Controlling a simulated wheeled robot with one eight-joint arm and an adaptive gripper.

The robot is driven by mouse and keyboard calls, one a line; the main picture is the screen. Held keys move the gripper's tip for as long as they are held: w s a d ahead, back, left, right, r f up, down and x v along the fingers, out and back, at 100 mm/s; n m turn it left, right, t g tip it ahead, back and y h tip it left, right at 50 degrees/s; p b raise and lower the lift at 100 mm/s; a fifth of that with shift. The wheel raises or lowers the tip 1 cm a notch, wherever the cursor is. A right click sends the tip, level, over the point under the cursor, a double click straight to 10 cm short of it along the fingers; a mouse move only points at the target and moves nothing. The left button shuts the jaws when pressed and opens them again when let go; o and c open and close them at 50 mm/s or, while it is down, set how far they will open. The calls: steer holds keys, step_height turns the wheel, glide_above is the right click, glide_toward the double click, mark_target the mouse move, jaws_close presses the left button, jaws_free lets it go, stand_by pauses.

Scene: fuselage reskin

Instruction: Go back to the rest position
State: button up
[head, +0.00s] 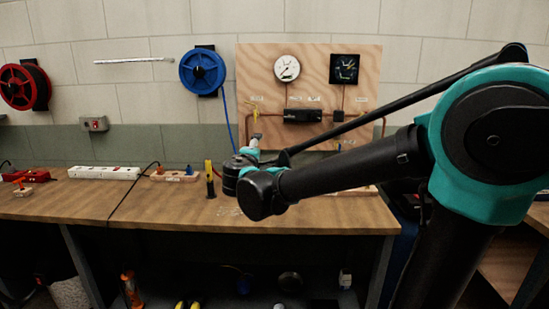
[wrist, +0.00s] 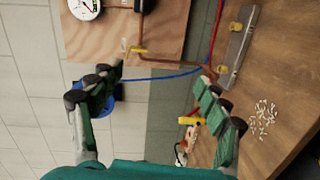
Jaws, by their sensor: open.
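My gripper (wrist: 158,80) shows in the wrist view with its two green and dark fingers spread wide apart. Nothing is held between them. In the head view my arm reaches left over the workbench (head: 310,217), and its black and teal wrist end is in front of the wooden gauge board. The fingers are mostly hidden there behind my own arm.
The gauge board (head: 263,80) stands against the wall behind the bench. A blue reel (head: 203,71) and a red reel (head: 24,87) hang on the wall. A white power strip (head: 104,172) and a yellow-black tool (head: 209,178) are on the bench. Small white pieces (wrist: 262,118) lie scattered on it.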

steer(key=s+d+f+m+g+h, duration=0.1)
steer(key=s+d+f+m+g, duration=0.3)
steer(key=d+f, duration=0.5)
steer(key=s+d+f+m+g+h, duration=0.2)
steer(key=s+d+f+m+g, duration=0.15)
steer(key=d+f, duration=0.65)
steer(key=s+d+f+m+g+y, duration=0.2)
steer(key=s+f+m, duration=0.2)
steer(key=s+f, duration=0.3)
steer(key=s+d+f+m+g+y, duration=0.3)
steer(key=s+f, duration=0.4)
steer(key=s, duration=0.4)
steer(key=shift+s+d+m, duration=0.15)
steer(key=shift+d+m, duration=0.2)
steer(key=shift+m, duration=0.2)
steer(key=shift+r, duration=0.1)
steer(key=shift+c, duration=0.4)
